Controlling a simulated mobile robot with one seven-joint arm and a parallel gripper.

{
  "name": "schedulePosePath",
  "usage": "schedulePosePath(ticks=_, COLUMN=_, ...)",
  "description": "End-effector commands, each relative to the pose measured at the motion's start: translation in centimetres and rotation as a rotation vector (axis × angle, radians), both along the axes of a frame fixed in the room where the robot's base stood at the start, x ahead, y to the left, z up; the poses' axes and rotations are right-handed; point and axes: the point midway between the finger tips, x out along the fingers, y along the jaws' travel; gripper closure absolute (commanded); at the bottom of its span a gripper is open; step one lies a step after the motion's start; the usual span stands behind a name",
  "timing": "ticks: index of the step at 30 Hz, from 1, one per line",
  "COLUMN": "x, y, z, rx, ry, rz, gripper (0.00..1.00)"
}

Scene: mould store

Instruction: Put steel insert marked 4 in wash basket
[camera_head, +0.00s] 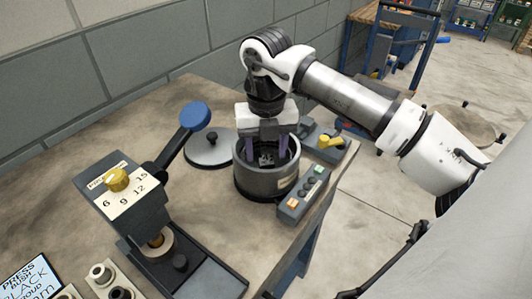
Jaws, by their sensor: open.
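My gripper (267,152) points straight down into a round dark grey pot (266,187) near the middle of the bench. Its two purplish fingers are apart, with their tips inside the pot's rim. A small grey metallic piece (267,159) shows between the fingers, down in the pot. It is too small to tell whether it is the steel insert, and no number 4 can be read on it. I cannot tell whether the pot holds the wash basket. The pot's inside is partly hidden by the fingers and the near wall.
A round lid with a black knob (209,147) lies left of the pot. A control box (303,194) and a yellow-handled device (329,142) stand right of it. A press with a blue-ended lever (194,116) and a dial stands at front left, near bushes (102,273) and a sign (32,285).

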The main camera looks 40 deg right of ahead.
Motion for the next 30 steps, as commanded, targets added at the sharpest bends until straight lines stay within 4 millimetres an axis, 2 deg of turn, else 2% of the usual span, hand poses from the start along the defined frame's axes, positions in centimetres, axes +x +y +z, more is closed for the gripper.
schedulePosePath(ticks=6, x=0.1, y=0.0, z=4.9, rx=-0.004, ry=-0.003, rz=0.001, gripper=0.49)
schedulePosePath(ticks=13, x=0.1, y=0.0, z=8.9, rx=-0.001, ry=-0.003, rz=0.0, gripper=0.49)
schedulePosePath(ticks=18, x=0.0, y=0.0, z=10.2, rx=0.0, ry=-0.001, rz=0.002, gripper=0.49)
schedulePosePath(ticks=30, x=0.0, y=0.0, z=10.3, rx=0.0, ry=-0.001, rz=0.001, gripper=0.49)
